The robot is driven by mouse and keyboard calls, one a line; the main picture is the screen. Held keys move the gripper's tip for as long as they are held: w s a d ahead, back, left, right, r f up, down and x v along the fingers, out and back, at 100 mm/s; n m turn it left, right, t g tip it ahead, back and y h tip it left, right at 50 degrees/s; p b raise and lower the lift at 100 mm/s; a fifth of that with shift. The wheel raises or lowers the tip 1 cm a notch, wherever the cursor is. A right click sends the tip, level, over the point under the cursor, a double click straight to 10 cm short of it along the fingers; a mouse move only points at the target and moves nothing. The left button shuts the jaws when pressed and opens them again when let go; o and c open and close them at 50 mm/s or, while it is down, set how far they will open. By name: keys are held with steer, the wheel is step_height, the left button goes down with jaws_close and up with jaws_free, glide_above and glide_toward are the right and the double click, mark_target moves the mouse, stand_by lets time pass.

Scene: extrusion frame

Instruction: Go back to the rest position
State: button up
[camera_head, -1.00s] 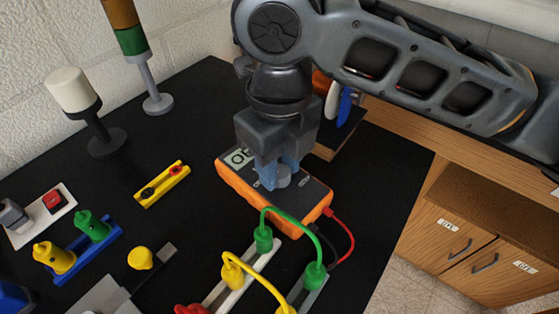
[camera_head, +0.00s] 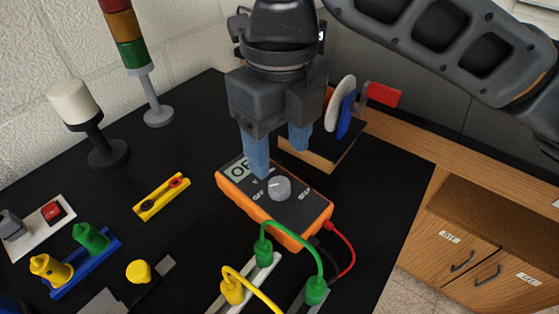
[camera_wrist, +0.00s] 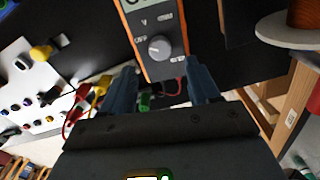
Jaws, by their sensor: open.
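My gripper (camera_head: 279,158) is open and empty, with its blue fingers apart above the orange multimeter (camera_head: 232,192). The multimeter lies on the black table and has a round grey knob (camera_head: 279,188) that no finger touches. Its display shows letters that look like "OF", partly hidden by a finger. In the wrist view my gripper (camera_wrist: 162,90) has its two fingers spread, with the multimeter (camera_wrist: 150,68) and its knob (camera_wrist: 159,48) beyond them.
Green cables (camera_head: 300,236) and a red cable (camera_head: 350,255) stand near the multimeter. A signal tower (camera_head: 128,50) and a white lamp (camera_head: 73,102) stand at the left. A wooden stand with white and blue discs (camera_head: 345,112) is behind my gripper. A wooden cabinet (camera_head: 480,215) is at right.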

steer(key=shift+r, duration=0.6)
